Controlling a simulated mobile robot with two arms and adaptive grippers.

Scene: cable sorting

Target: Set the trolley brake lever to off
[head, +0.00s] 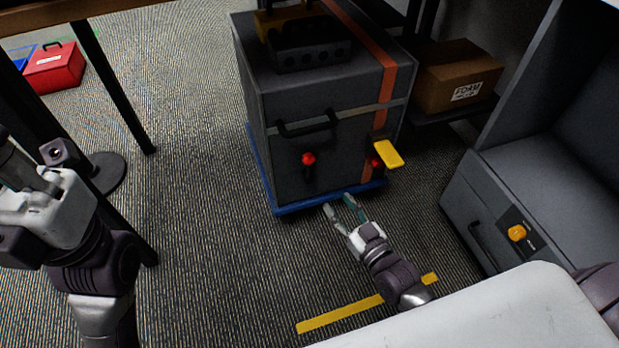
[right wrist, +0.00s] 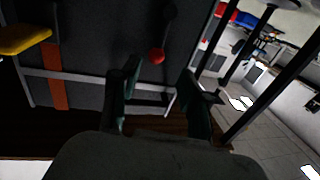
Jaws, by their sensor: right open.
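The trolley is a dark grey box (head: 290,105) with an orange stripe, standing on a blue base. I cannot tell which is the brake lever. My right gripper (head: 340,209) is open and empty, low in front of the trolley, apart from both knobs. In the right wrist view, a red knob (right wrist: 156,56) shows beyond the open fingers. My left gripper (head: 32,180) is at the far left, away from the trolley; its fingers are unclear.
A grey cabinet (head: 475,205) with an orange knob (head: 517,233) stands at the right. A cardboard box (head: 455,78) is behind it. Table legs and a red case (head: 54,69) are at the left. The carpet between has a yellow strip (head: 340,318) and is clear.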

